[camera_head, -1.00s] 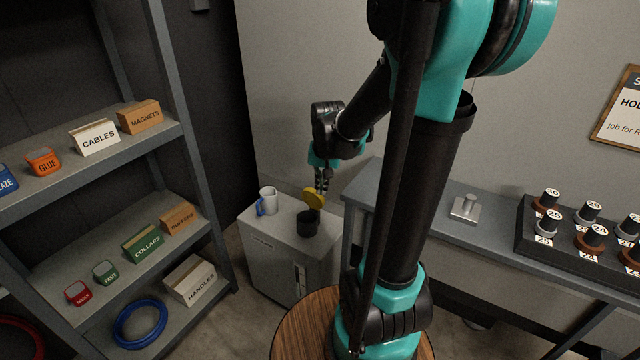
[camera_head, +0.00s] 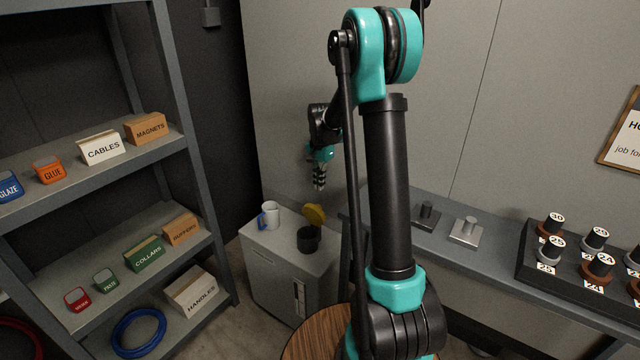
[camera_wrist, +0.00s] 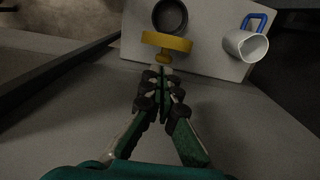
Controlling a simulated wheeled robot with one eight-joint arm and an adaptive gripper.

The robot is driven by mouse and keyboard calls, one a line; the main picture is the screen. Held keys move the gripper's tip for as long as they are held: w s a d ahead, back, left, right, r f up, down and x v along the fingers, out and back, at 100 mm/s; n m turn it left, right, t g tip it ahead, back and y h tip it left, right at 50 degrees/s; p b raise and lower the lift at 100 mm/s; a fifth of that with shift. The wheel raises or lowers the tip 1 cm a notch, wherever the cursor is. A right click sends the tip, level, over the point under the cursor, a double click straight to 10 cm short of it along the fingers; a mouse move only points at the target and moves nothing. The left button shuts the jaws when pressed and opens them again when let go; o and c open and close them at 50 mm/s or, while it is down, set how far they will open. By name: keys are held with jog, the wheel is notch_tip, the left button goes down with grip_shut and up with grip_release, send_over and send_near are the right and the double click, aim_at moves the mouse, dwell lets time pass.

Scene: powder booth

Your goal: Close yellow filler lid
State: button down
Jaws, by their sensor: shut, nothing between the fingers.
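The yellow filler lid (camera_head: 315,213) stands tilted up at the back edge of a dark round filler neck (camera_head: 308,239) on top of a grey cabinet (camera_head: 262,246). The neck's opening is uncovered. In the wrist view the lid (camera_wrist: 166,41) shows nearly edge-on, with a small knob on the side towards me, and the open neck (camera_wrist: 170,16) lies beyond it. My gripper (camera_head: 319,187) is shut and empty, above the lid and apart from it in the head view. In the wrist view its closed fingertips (camera_wrist: 162,72) point towards the knob.
A white mug with a blue handle (camera_head: 270,214) stands on the cabinet, left of the neck. A shelf rack (camera_head: 185,150) stands at the left. A bench (camera_head: 480,258) with metal posts and a rack of labelled plugs is at the right.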

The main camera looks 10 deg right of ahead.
aim_at(316, 213)
notch_tip(316, 213, down, 7)
jog(key=shift+s+a+f, duration=0.1)
jog(key=shift+a, duration=0.1)
dwell(0.5)
